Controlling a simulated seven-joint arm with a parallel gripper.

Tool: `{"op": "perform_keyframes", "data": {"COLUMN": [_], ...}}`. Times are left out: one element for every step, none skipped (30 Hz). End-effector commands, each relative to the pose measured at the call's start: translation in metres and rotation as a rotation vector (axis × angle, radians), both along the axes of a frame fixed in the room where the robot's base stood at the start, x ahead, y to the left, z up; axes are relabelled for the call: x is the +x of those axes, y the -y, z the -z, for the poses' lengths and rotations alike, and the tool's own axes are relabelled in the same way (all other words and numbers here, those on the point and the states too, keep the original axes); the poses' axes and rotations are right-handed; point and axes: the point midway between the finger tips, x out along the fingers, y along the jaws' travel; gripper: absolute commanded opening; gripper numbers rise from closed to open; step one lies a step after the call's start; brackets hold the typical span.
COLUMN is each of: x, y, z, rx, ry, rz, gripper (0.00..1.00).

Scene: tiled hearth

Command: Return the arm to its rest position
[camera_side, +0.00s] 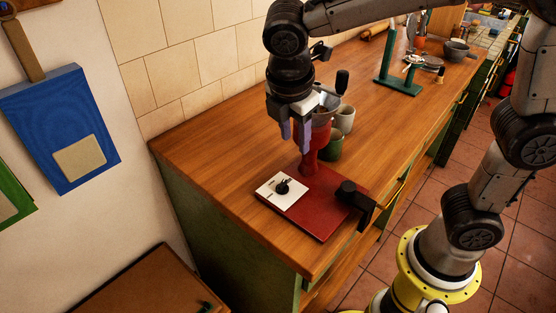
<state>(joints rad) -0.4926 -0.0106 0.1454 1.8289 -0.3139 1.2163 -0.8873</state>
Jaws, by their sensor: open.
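My gripper (296,134) hangs over the wooden counter, pointing down, with its fingers open. It is beside a red grinder-like body (312,150) with a grey hopper on top, which stands on a dark red board (318,222). From this view I cannot tell whether the fingers touch the red body. Part of the red body is hidden behind the fingers.
A white plate with a black knob (275,200) lies on the board's left part. A black clamp (355,196) sits at the counter edge. A green mug (332,147) and a pale cup (345,118) stand behind. A green stand (398,85) is farther back.

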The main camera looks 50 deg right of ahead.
Motion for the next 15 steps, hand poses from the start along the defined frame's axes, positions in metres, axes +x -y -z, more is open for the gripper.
{"op": "perform_keyframes", "data": {"x": [-0.014, -0.022, -0.033, -0.042, -0.050, -0.062, -0.071, -0.080, -0.091, -0.099, -0.107, -0.116, -0.123, -0.128, -0.135], "y": [0.019, 0.027, 0.038, 0.045, 0.052, 0.060, 0.066, 0.071, 0.077, 0.081, 0.084, 0.088, 0.090, 0.092, 0.094], "z": [-0.010, -0.013, -0.016, -0.018, -0.020, -0.021, -0.022, -0.022, -0.022, -0.021, -0.020, -0.018, -0.017, -0.015, -0.012], "rx": [0.058, 0.092, 0.137, 0.171, 0.205, 0.251, 0.285, 0.320, 0.365, 0.399, 0.432, 0.474, 0.504, 0.530, 0.564], "ry": [0.053, 0.080, 0.117, 0.145, 0.172, 0.208, 0.235, 0.262, 0.296, 0.322, 0.345, 0.376, 0.395, 0.414, 0.435], "rz": [0.124, 0.196, 0.295, 0.370, 0.443, 0.542, 0.616, 0.690, 0.787, 0.859, 0.925, 1.010, 1.069, 1.122, 1.187], "gripper": [0.44, 0.44, 0.44, 0.44, 0.44, 0.44, 0.44, 0.44, 0.44, 0.44, 0.44, 0.44, 0.44, 0.44, 0.44]}}
